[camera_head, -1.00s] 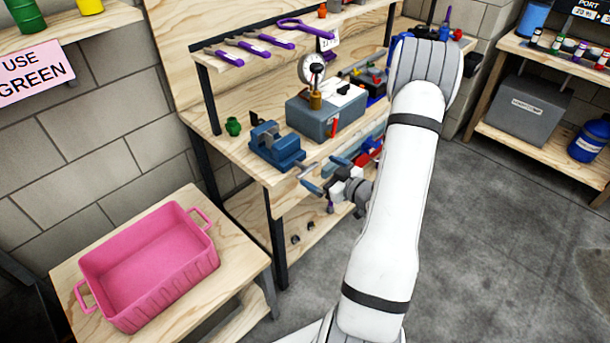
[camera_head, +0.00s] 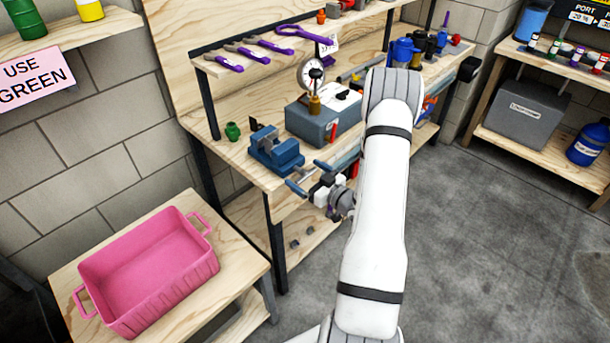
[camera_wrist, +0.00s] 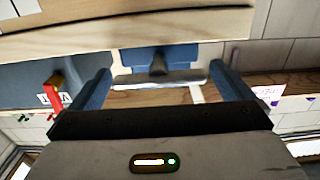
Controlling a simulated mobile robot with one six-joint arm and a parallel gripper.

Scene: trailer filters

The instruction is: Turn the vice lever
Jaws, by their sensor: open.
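The blue vice (camera_head: 275,150) is at the front left corner of the wooden workbench (camera_head: 228,151). Its blue body (camera_wrist: 180,54) and silver lever bar (camera_wrist: 160,80) show close up in the wrist view. The bar lies across the picture, with the dark screw end at its middle. My gripper (camera_head: 307,176) is just in front of the vice, its two blue fingers spread. In the wrist view the fingers stand at either end of the bar, which lies between them. I cannot tell whether they touch it. In the head view the lever is mostly hidden by my gripper.
A grey box (camera_head: 315,120) with a gauge stands right of the vice, and a green pot (camera_head: 233,131) behind it on the left. A shelf with purple-handled tools (camera_head: 236,68) is above. A pink bin (camera_head: 150,262) is on a low table at front left. The floor at right is clear.

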